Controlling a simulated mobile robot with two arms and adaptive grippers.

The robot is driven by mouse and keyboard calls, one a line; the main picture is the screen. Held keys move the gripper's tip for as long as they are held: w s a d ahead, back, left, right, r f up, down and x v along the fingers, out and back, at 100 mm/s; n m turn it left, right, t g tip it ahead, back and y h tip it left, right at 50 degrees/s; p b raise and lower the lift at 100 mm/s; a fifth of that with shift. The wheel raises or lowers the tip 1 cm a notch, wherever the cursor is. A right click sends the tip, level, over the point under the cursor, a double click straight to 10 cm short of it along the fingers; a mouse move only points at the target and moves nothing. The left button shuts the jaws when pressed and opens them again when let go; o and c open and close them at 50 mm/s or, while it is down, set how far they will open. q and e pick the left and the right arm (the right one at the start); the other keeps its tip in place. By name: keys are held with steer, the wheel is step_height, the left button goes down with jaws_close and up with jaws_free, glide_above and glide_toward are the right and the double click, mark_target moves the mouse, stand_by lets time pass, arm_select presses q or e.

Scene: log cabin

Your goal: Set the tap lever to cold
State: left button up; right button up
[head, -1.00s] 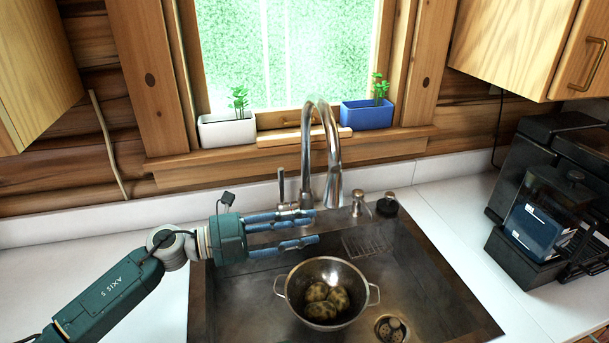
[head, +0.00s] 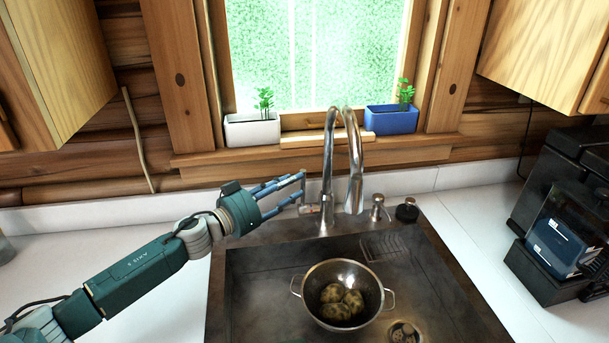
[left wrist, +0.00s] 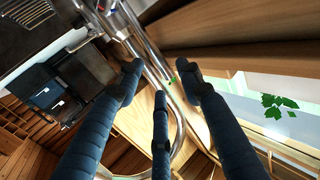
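The chrome tap (head: 329,170) stands behind the sink, and its tall spout also shows in the left wrist view (left wrist: 150,45). Its thin lever (head: 304,184) is on the left side of the tap's base and looks about upright, partly hidden by my fingers. My left gripper (head: 297,187) has its blue fingers spread and reaching right, with the tips at the lever. Whether they touch it I cannot tell. In the left wrist view the three fingers (left wrist: 162,80) are apart with nothing held between them.
A metal colander (head: 343,293) with potatoes sits in the dark sink (head: 255,285). A soap dispenser (head: 377,208) and a dark round cap (head: 407,210) stand right of the tap. White (head: 252,129) and blue (head: 391,119) planters are on the sill. A black machine (head: 553,220) stands at right.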

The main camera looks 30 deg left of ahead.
arm_select(q)
steer(key=p+x, duration=0.1)
steer(key=x, duration=0.4)
steer(key=shift+w+d, duration=0.1)
jaws_close()
